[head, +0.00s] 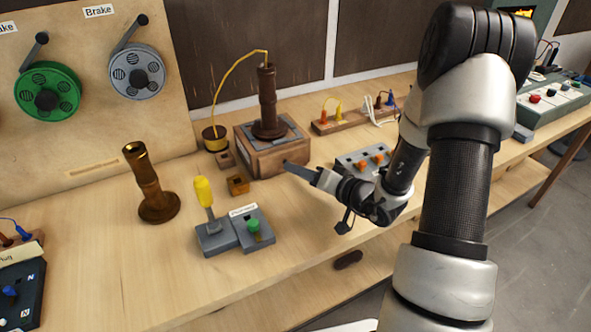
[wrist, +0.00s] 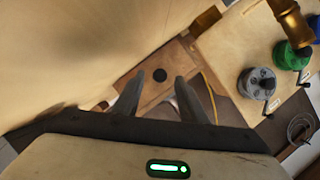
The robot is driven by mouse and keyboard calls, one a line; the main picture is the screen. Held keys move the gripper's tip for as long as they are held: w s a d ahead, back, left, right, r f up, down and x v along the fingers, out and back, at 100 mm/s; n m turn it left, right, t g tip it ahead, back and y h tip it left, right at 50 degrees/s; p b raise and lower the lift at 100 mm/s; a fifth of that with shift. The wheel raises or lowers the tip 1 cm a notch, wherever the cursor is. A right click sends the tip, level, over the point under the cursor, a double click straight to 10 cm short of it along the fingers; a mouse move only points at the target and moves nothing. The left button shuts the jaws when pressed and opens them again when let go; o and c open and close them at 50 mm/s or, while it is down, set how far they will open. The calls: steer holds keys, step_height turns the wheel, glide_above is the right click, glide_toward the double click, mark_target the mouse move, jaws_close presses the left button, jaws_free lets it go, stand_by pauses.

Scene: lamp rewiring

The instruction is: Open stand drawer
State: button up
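The stand (head: 272,155) is a wooden box with a grey top at the middle of the bench. A dark brown lamp column (head: 268,100) stands upright on it, with a yellow wire from its top. My gripper (head: 291,167) is at the stand's right front side. In the wrist view, my gripper (wrist: 156,92) is open, with its two dark fingers apart and nothing seen held between them. A brown wooden face (wrist: 143,94), which looks like the stand's, lies beyond the fingertips. A dark round spot (wrist: 160,74) on it may be the drawer's knob. I cannot tell whether the fingers touch it.
A brass lamp column (head: 146,180), a small wooden block (head: 237,184) and a grey switch unit (head: 235,230) with a yellow lever stand left and in front. A grey block with orange knobs (head: 366,162) is right, near my arm.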

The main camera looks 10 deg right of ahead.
steer(key=shift+x, duration=1.2)
jaws_close()
